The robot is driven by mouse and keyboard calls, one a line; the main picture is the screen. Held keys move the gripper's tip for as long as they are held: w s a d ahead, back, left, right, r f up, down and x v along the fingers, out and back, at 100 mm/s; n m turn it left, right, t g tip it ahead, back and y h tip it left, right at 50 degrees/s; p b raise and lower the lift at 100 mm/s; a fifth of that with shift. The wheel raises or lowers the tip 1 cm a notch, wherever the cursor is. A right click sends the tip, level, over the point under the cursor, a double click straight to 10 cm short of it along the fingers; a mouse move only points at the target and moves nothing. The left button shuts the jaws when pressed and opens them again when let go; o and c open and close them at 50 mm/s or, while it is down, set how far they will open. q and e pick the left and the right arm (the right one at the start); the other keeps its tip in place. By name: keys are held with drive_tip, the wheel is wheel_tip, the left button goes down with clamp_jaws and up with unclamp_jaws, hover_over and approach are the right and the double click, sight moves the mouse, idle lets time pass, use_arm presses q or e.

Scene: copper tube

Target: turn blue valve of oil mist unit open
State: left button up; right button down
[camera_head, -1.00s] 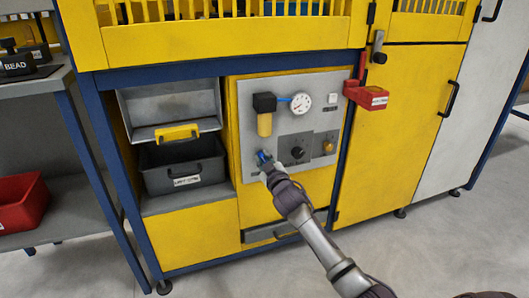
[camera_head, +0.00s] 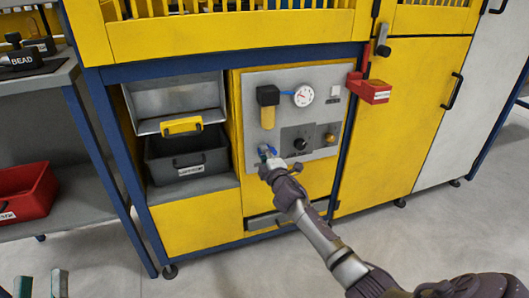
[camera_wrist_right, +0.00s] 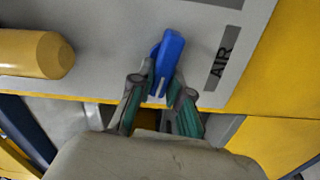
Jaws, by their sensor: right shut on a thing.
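The blue valve (camera_head: 271,150) sits low on the left of the grey panel (camera_head: 325,80) of the oil mist unit. My right gripper (camera_head: 267,160) is at the valve, its arm reaching in from the lower right. In the right wrist view, the blue handle (camera_wrist_right: 168,58) stands nearly upright, tilted slightly right, with its lower end between the fingertips of my right gripper (camera_wrist_right: 160,92). The gripper is shut on it. My left gripper (camera_head: 41,286) shows only its two fingertips at the bottom left corner, apart with nothing between them.
The panel also bears a yellow-bowled filter (camera_head: 268,112), a gauge (camera_head: 304,96) and a black knob (camera_head: 300,144). A red box (camera_head: 370,90) juts out at its right. An AIR label (camera_wrist_right: 222,60) is beside the handle.

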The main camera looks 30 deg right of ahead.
drive_tip(key=shift+f+n, duration=0.2)
drive_tip(key=shift+n, duration=0.8)
drive_tip(key=c, duration=1.1)
unclamp_jaws()
drive_tip(key=v, duration=1.2)
